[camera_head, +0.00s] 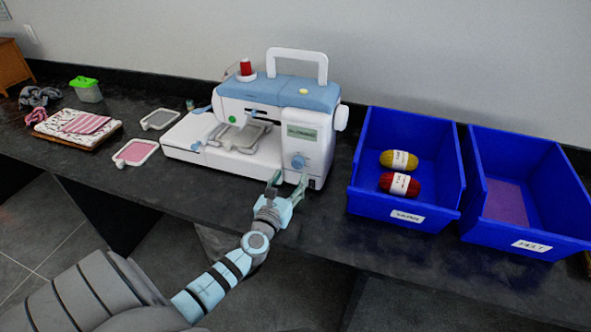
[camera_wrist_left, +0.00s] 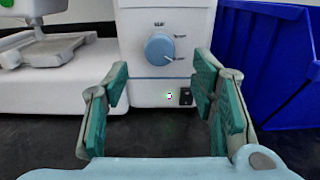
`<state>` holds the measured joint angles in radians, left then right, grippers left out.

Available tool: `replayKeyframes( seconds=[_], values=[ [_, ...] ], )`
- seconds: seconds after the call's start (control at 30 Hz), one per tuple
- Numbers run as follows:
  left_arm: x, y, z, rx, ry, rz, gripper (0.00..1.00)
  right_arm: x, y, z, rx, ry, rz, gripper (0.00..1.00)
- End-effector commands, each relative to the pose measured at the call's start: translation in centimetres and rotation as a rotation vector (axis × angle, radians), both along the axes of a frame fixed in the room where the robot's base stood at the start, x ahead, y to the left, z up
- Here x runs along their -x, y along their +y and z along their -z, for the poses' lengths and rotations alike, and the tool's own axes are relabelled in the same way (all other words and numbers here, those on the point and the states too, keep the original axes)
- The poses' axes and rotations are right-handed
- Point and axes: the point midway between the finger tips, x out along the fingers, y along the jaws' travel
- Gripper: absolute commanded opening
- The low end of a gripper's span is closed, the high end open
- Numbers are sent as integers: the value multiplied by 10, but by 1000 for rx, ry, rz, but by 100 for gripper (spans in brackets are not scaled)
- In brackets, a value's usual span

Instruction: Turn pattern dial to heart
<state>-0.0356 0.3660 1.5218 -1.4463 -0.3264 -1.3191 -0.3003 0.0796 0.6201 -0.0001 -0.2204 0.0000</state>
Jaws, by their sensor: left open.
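The blue pattern dial (camera_head: 298,161) is on the front right of the white and blue sewing machine (camera_head: 262,95). In the left wrist view the dial (camera_wrist_left: 159,47) is round, with small labels around it that are too small to read. My left gripper (camera_head: 287,180) is open and empty, just in front of and slightly below the dial, apart from it. In the left wrist view its two green-padded fingers (camera_wrist_left: 162,95) stand either side, with the dial above and between them. My right gripper is not in view.
Two blue bins stand right of the machine; the nearer bin (camera_head: 366,160) holds yellow and red yarn, the other bin (camera_head: 477,205) a purple sheet. Hoops (camera_head: 136,152) and folded fabric (camera_head: 85,123) lie left. The black counter (camera_head: 230,197) is clear along its front edge.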

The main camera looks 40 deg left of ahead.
Motion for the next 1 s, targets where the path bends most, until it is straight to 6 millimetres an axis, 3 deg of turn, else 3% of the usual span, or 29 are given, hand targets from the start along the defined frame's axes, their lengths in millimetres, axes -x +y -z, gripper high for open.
replayKeyframes(
  seconds=[0.1, 0.2, 0.57, 0.87, 1.0],
  values=[
    [-28, 10, 2, 1, -3, -2, 52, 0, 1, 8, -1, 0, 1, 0],
    [-43, 15, 3, 3, -2, -2, 52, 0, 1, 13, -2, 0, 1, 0],
    [-52, 19, 1, 3, -1, -2, 52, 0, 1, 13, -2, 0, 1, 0],
    [-52, 18, 1, 4, -1, -1, 6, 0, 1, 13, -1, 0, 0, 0],
    [-52, 18, 1, 6, -2, -1, 4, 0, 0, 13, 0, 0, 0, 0]
  ],
)
